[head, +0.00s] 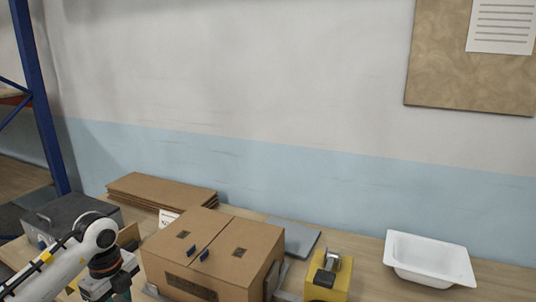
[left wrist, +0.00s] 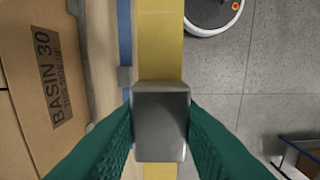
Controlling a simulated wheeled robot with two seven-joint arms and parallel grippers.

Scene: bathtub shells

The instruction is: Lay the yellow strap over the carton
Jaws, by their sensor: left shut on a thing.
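The carton (head: 178,240) is a brown box on the bench in the head view, its two top flaps closed nearly flush. Its side printed "BASIN 30" (left wrist: 45,65) shows at the left of the left wrist view. The yellow strap (left wrist: 160,45) runs up and down the middle of that view, beside the carton and not over it. My left gripper (left wrist: 160,125) has its green fingers shut on the strap's grey metal end piece (left wrist: 160,120). In the head view my left gripper (head: 121,292) is low, left of the carton, partly cut off. My right gripper is not in view.
Flat cardboard sheets (head: 150,190) lie behind the carton, with a small white card (head: 168,217). A grey case (head: 65,213) stands left. A grey flat panel (head: 297,236), a yellow device with a metal part (head: 325,288) and a white basin (head: 430,258) are right.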

